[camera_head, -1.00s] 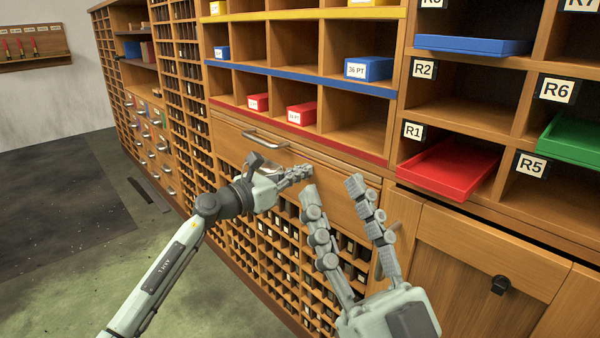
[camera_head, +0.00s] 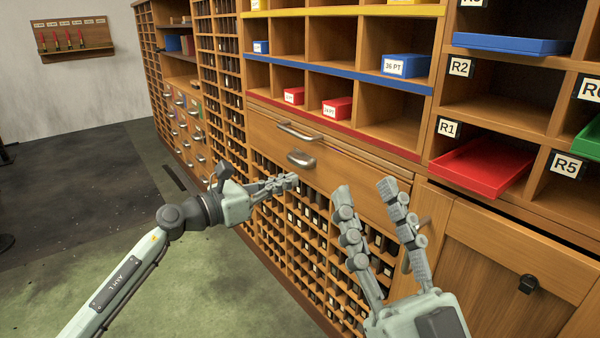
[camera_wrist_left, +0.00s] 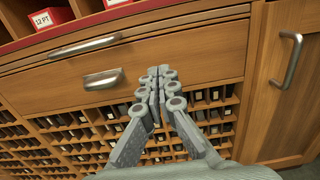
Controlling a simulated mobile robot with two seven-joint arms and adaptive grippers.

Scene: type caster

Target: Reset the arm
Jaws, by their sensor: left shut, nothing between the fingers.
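My left gripper (camera_head: 291,182) comes in from the left in the head view. Its fingers are together with nothing between them, in front of the cabinet's small pigeonholes and just below the drawers. In the left wrist view its closed fingertips (camera_wrist_left: 159,72) show in front of the wooden drawer front, right of the lower drawer handle (camera_wrist_left: 103,79). My right gripper (camera_head: 366,188) stands upright at the lower middle right of the head view, its two fingers spread apart with nothing between them.
The wooden type cabinet has two drawer handles, the upper (camera_head: 299,132) and the lower (camera_head: 301,159). A red tray (camera_head: 484,166) sticks out at R1 and a blue tray (camera_head: 512,44) above R2. Red boxes (camera_head: 337,108) sit in cubbies. Open floor (camera_head: 200,290) lies at the lower left.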

